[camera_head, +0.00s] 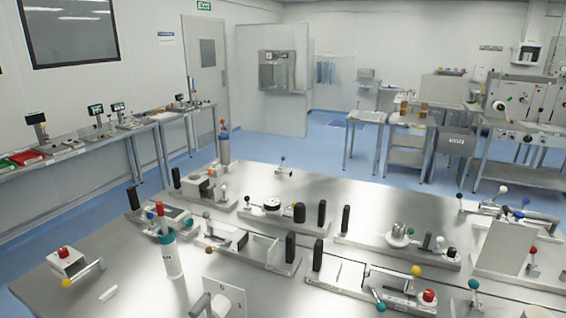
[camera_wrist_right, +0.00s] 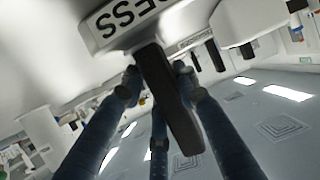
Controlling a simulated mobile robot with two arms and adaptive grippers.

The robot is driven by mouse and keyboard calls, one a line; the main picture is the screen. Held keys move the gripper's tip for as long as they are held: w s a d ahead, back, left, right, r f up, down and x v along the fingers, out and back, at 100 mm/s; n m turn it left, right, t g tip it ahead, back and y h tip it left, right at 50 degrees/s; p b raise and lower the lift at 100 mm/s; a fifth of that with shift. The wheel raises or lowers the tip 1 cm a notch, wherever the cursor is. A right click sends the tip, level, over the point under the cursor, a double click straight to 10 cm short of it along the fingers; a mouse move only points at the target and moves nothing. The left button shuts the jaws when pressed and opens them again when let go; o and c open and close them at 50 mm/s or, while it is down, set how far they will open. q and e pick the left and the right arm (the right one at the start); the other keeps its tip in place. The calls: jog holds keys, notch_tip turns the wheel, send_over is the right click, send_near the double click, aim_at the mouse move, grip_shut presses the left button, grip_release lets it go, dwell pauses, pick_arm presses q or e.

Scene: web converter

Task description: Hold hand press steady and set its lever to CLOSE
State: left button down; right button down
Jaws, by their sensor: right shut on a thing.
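In the right wrist view my right gripper (camera_wrist_right: 158,80) has its blue-black fingers closed around a black upright handle (camera_wrist_right: 172,105). The handle joins a pale body whose label (camera_wrist_right: 124,22) reads "…ESS", upside down, so this looks like the hand press. Most of the press lies outside this view, and its lever cannot be made out there. In the head view several bench devices with black posts and ball-ended levers stand on the steel table; I cannot tell which is the press. Neither gripper shows in the head view.
The steel table (camera_head: 130,245) is crowded. A white bottle (camera_head: 172,255) stands at the left, near a box with a red button (camera_head: 65,260). A white plate with a crank (camera_head: 222,300) is at the front edge. The table's far middle strip is mostly clear.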

jog(key=shift+s+d+f, duration=0.1)
jog(key=shift+s+f, duration=0.1)
jog(key=shift+f, duration=0.15)
jog(key=c, duration=1.3)
grip_release()
jog(key=shift+r, duration=0.1)
jog(key=shift+o, duration=0.2)
jog(key=shift+r, duration=0.1)
jog(key=shift+w+r, duration=0.1)
jog(key=v, duration=1.2)
